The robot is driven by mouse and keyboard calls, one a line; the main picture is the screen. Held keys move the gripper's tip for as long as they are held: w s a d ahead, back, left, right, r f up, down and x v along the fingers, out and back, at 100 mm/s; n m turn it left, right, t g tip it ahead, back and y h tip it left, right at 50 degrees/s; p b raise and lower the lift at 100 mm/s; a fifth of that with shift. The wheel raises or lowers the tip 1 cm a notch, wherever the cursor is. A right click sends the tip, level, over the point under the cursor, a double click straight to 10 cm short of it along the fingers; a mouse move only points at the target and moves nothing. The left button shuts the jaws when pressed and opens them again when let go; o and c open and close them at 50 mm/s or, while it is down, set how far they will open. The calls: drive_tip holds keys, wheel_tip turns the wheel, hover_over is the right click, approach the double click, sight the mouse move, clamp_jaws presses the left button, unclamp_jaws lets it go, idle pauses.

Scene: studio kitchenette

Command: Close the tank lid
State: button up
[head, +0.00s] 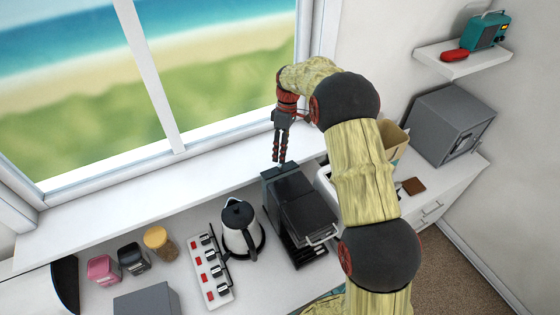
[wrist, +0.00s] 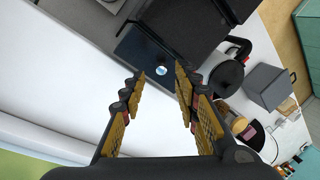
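The black coffee machine (head: 305,215) stands on the counter below the window, with a dark grey block (head: 282,173) at its window end. In the wrist view a dark blue-grey panel (wrist: 140,48) at that end carries a small shiny pale round spot (wrist: 161,71). I cannot tell whether this panel is the tank lid, or whether the lid is up or down. My gripper (head: 280,160) points down just above the dark block. In the wrist view my gripper (wrist: 162,69) has its fingers apart with nothing between them; the pale spot shows in the gap.
A white and black kettle (head: 240,228) and a white power strip (head: 210,272) stand left of the machine. Several jars (head: 160,243) are farther left. A grey safe-like box (head: 440,120) stands right. The white window sill (head: 180,185) is clear.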

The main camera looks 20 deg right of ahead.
sight(280, 165)
drive_tip(key=shift+p+x, duration=0.4)
drive_tip(key=shift+x, duration=1.8)
drive_tip(key=shift+a, duration=0.1)
drive_tip(key=c, duration=0.7)
clamp_jaws()
